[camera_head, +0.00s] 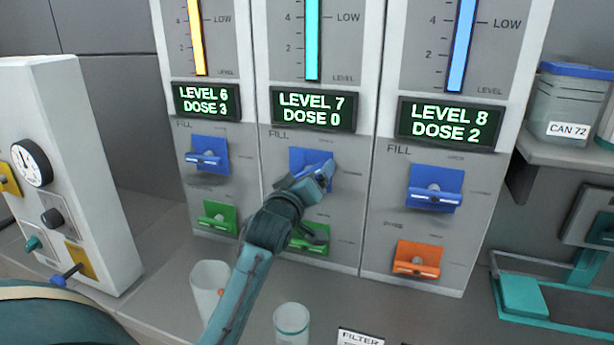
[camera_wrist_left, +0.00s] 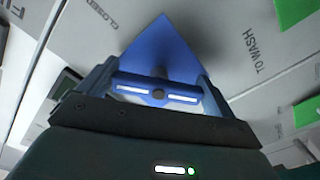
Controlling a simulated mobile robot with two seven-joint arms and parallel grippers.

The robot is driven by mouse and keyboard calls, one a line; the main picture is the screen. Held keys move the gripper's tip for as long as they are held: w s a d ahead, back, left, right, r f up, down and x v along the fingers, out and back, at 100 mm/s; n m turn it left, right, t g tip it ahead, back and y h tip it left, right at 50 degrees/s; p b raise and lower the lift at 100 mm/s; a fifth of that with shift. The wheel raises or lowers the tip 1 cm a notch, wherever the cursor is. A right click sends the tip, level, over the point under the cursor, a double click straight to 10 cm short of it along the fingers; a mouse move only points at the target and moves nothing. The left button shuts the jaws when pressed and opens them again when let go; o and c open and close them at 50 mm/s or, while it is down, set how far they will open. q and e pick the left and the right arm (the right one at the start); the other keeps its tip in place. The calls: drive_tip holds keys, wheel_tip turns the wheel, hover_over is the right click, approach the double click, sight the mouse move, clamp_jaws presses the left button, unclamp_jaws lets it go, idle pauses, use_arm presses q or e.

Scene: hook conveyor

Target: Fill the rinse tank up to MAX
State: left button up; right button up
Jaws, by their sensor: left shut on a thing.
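My left gripper (camera_head: 321,173) is at the middle panel and shut on its blue FILL lever (camera_head: 298,157). In the left wrist view the lever's blue bar (camera_wrist_left: 140,91) sits between the fingers, in front of a blue pointed plate (camera_wrist_left: 162,52). Labels CLOSED and TO WASH show on the panel around it. The middle display (camera_head: 313,109) reads LEVEL 7, DOSE 0, under a cyan level gauge (camera_head: 313,40) whose top is out of view. No tank name or MAX mark is visible. The right gripper is not in view.
Left and right panels have displays (camera_head: 207,103) (camera_head: 450,123) reading LEVEL 6 DOSE 3 and LEVEL 8 DOSE 2. A green lever (camera_head: 306,238) is below my gripper. Two cups (camera_head: 208,285) (camera_head: 291,325) stand on the counter. A can (camera_head: 566,105) sits on the right shelf.

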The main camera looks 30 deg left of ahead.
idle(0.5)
use_arm(q)
drive_tip(key=o, duration=0.7)
drive_tip(key=b+v, duration=0.1)
drive_tip(key=v, duration=1.2)
drive_tip(key=shift+b, duration=0.3)
drive_tip(key=shift+s, duration=0.15)
